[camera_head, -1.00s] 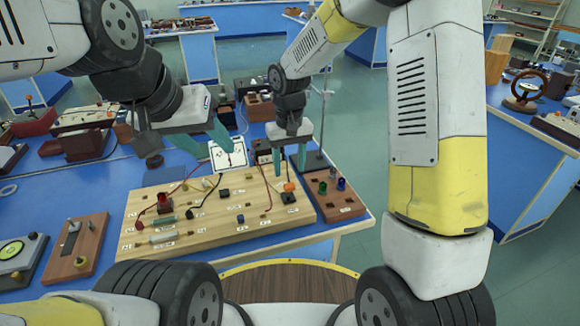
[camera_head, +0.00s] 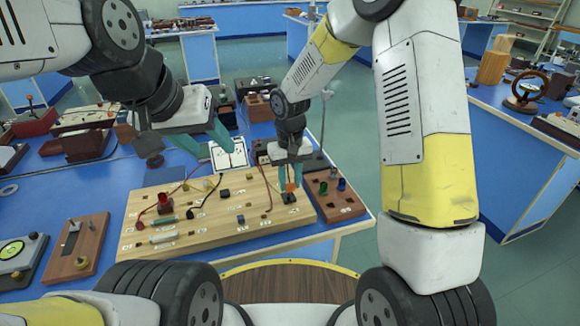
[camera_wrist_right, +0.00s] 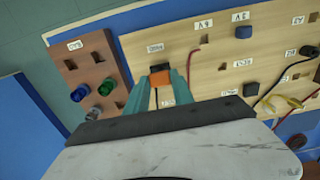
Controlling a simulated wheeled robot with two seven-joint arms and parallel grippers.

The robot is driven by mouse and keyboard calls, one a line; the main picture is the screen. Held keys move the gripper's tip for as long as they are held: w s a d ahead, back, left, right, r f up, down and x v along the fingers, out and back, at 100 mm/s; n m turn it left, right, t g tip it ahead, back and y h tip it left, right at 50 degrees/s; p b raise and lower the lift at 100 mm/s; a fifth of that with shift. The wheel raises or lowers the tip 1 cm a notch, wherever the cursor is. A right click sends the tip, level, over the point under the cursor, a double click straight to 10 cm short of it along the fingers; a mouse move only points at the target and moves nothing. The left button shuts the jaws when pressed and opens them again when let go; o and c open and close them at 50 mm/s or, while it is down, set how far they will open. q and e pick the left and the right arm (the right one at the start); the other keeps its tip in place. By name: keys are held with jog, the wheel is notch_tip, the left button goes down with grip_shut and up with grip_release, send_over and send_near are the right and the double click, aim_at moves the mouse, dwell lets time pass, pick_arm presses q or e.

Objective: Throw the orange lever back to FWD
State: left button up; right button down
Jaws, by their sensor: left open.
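The orange lever (camera_head: 290,187) stands on a small dark base (camera_head: 289,198) near the right end of the wooden board (camera_head: 225,218). My right gripper (camera_head: 289,188) points down over it, with one teal finger on each side. In the right wrist view the lever (camera_wrist_right: 160,77) sits between the fingertips, which appear to press against it. The printed label by the lever (camera_wrist_right: 155,47) is too small to read surely. My left gripper (camera_head: 205,143) is open and empty above the back left of the board.
Red and black wires and several small parts lie on the board. Other devices stand on the blue bench at left.

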jog(key=shift+s+d+f+t, duration=0.15)
jog(key=shift+s+t, duration=0.3)
jog(key=shift+t, duration=0.35)
jog(key=c, duration=1.1)
grip_release()
jog(key=r, duration=0.5)
jog(key=s+r, duration=0.1)
jog(key=r, duration=0.1)
jog(key=shift+d+r, duration=0.15)
jog(key=shift+r, duration=0.2)
